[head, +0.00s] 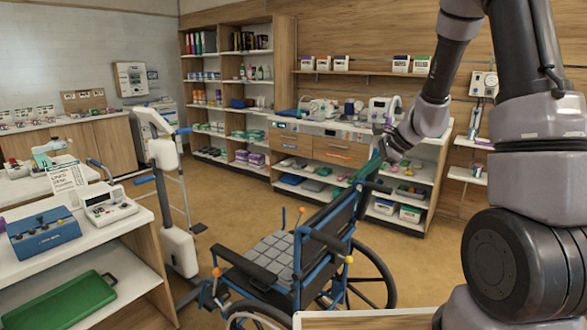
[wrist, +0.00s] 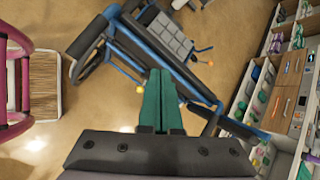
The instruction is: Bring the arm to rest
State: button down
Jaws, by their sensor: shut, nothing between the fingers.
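My arm comes down the right side of the head view and bends left. It ends in my gripper (head: 368,170), whose green fingers point down above the back of the wheelchair (head: 345,215). In the wrist view the green fingers of my gripper (wrist: 160,75) are together, with nothing between them. The wheelchair (wrist: 185,65) lies beyond them there, showing its blue frame and grey checked seat. I cannot tell the exact gap between the fingertips and the chair.
A counter (head: 110,222) at left holds a blue box (head: 43,233); a green tray (head: 60,302) sits lower. Shelves (head: 225,95) and a stocked cabinet (head: 325,150) line the back. A pink-framed item (wrist: 12,85) is left in the wrist view. Open floor lies behind the wheelchair.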

jog(key=s+a+r+n+h, duration=0.1)
jog(key=s+r+n, duration=0.7)
jog(key=s+r, duration=0.65)
jog(key=s+d+r+n+t+h, duration=0.2)
jog(key=s+r, duration=0.5)
jog(key=s, duration=0.4)
jog(key=d+n+h, duration=0.1)
jog(key=d+n, duration=0.1)
jog(key=n, duration=0.1)
jog(key=shift+d+r+t+h, duration=0.3)
jog(key=shift+t, duration=0.1)
